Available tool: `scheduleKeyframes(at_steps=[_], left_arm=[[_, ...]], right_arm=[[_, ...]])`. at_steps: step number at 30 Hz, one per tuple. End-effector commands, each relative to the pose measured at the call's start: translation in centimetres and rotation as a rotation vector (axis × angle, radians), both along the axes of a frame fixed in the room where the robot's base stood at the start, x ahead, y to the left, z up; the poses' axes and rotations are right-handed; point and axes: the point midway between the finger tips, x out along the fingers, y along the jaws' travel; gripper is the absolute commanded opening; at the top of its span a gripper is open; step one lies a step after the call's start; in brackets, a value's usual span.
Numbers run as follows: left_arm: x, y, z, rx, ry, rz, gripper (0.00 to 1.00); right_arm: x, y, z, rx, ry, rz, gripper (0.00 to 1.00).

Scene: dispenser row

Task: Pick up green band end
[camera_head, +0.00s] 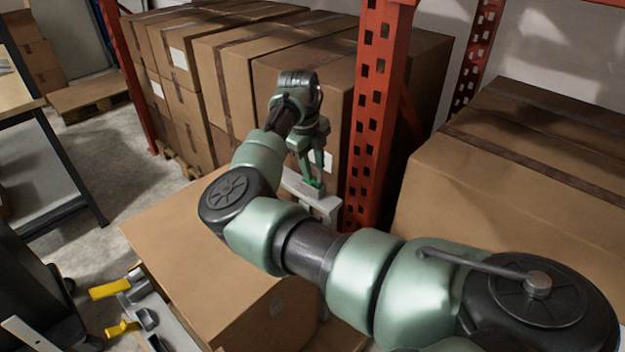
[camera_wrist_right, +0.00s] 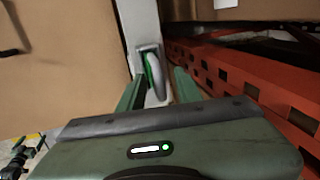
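The bright green band end (camera_head: 315,183) shows small at the tips of my right gripper, on a pale grey dispenser (camera_head: 325,204) beside the red rack post. In the right wrist view the green band (camera_wrist_right: 148,76) lies along a pale roll (camera_wrist_right: 157,76) in the grey dispenser (camera_wrist_right: 139,24). My right gripper (camera_head: 313,176) points down at it. In the right wrist view its two green fingers (camera_wrist_right: 160,88) stand apart, one on each side of the roll. I cannot tell whether they touch the band. My left gripper is not in view.
A red perforated rack post (camera_head: 373,110) stands close to the right of the gripper. Large cartons (camera_head: 230,70) fill the shelf behind, and another carton (camera_head: 520,190) is at right. A carton (camera_head: 205,260) stands below my arm. Yellow-handled tools (camera_head: 110,290) lie at lower left.

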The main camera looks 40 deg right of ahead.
Motion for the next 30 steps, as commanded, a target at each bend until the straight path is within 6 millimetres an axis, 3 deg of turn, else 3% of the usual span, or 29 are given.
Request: scheduleKeyframes(at_steps=[1,3,30], left_arm=[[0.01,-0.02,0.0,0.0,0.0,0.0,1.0],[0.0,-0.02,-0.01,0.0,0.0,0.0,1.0],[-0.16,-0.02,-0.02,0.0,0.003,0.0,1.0]], right_arm=[[0.0,-0.01,0.02,0.0,0.0,0.0,0.19],[0.0,0.0,0.03,0.0,0.0,0.0,0.0],[0.0,-0.02,0.07,0.0,0.0,0.0,0.0]])
